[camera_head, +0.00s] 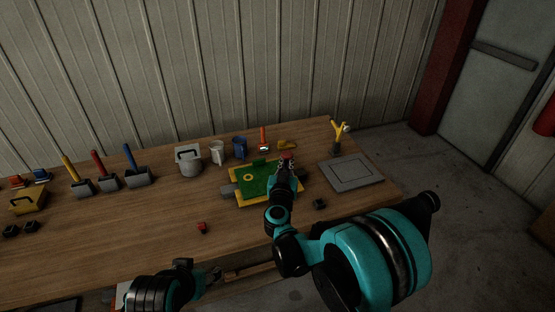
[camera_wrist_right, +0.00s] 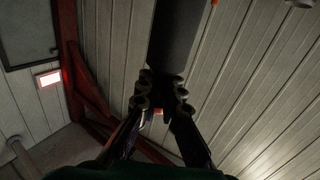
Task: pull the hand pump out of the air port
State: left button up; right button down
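The green hull mould (camera_head: 256,179) sits in a yellow frame on the bench. My right gripper (camera_head: 285,164) is over the mould's right part, with a small red piece at its fingertips. In the right wrist view, the fingers (camera_wrist_right: 161,98) close on the lower end of a dark cylinder (camera_wrist_right: 178,38), which looks like the hand pump. A small orange-red bit shows between the fingers. The air port is hidden behind my right gripper, so I cannot tell whether the pump sits in it. My left gripper (camera_head: 215,274) is low by the bench's front edge, too small and dark to read.
A grey plate (camera_head: 350,172) lies right of the mould, with a yellow forked tool (camera_head: 338,133) behind it. A bucket (camera_head: 188,160), a white mug (camera_head: 217,152) and a blue mug (camera_head: 240,147) stand behind left. A small red part (camera_head: 202,228) lies in front.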

jog(key=s+d+r+p, duration=0.3)
jog(key=d+r, duration=0.2)
jog(key=r, duration=0.2)
jog(key=shift+s+d+p, duration=0.25)
jog(key=shift+d+p, duration=0.1)
jog(key=shift+d, duration=0.05)
